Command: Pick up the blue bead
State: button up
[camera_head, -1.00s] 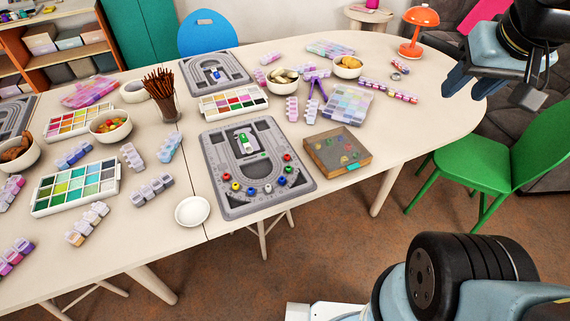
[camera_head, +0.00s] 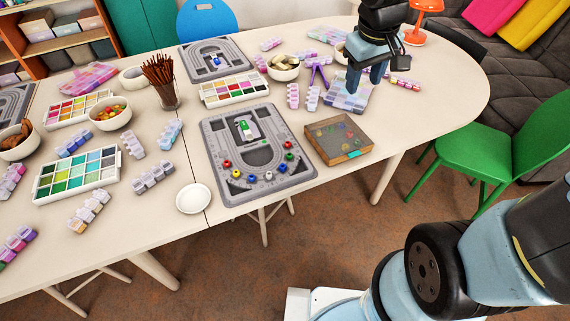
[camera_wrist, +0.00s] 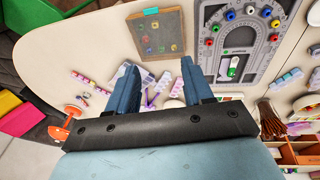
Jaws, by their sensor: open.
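A blue bead (camera_head: 251,178) sits in the curved row of coloured beads at the near end of the grey bead board (camera_head: 208,150). The board also shows at the upper right of the wrist view (camera_wrist: 222,60), with its beads very small. My gripper (camera_head: 364,80) is open and empty, pointing down above the clear-lidded bead box, to the right of and behind the board. In the wrist view my gripper (camera_wrist: 158,68) shows its two blue fingers apart with nothing between them. The blue bead is well away from the fingers.
The bead box (camera_head: 345,100), a paint-like colour case (camera_head: 208,102) and bowls stand behind. A white dish (camera_head: 193,198) is left of the board.

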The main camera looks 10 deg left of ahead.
jog(key=w+a+f+n+g, duration=0.1)
jog(key=a+f+n+g, duration=0.15)
jog(key=a+f, duration=0.65)
jog(key=n, duration=0.3)
send_over(283, 162)
jog(key=s, duration=0.2)
notch_tip(283, 162, down, 6)
jog(key=f, duration=0.8)
jog(key=shift+s+d+f, duration=0.15)
jog(key=shift+d+f, duration=0.2)
jog(key=shift+d, duration=0.05)
jog(key=shift+s+a+f, duration=0.1)
jog(key=shift+a+f, duration=0.05)
jog(key=shift+f, duration=1.15)
jog(key=shift+a+f, duration=0.1)
jog(key=shift+f, duration=1.2)
grip_shut()
